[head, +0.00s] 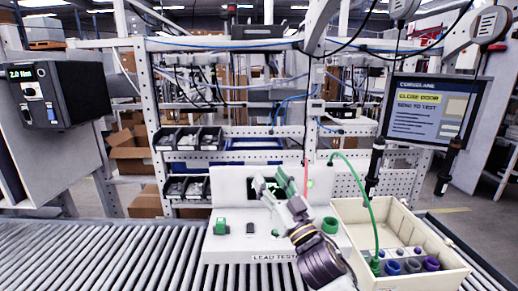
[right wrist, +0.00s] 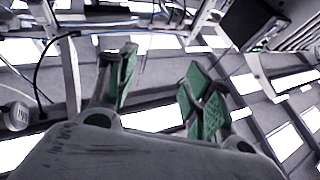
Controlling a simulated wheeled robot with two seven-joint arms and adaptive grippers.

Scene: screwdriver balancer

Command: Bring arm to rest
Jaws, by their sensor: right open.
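My right gripper (head: 272,186) is raised in front of the white LEAD TEST fixture (head: 235,251), its green-padded fingers pointing up and to the left. In the right wrist view the same gripper (right wrist: 160,82) has its fingers spread with nothing between them. That view looks up at bright ceiling lights and a frame. My right arm hides part of the fixture's middle. My left gripper is in neither view.
A beige box (head: 349,216) with a green cable (head: 374,205) and several round connectors stands right of the fixture. The roller conveyor (head: 110,250) is clear at left. A monitor (head: 431,110) reads "CLOSE DOOR" and "SEND TO TEST". A black box (head: 88,92) displays 2.0 Nm.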

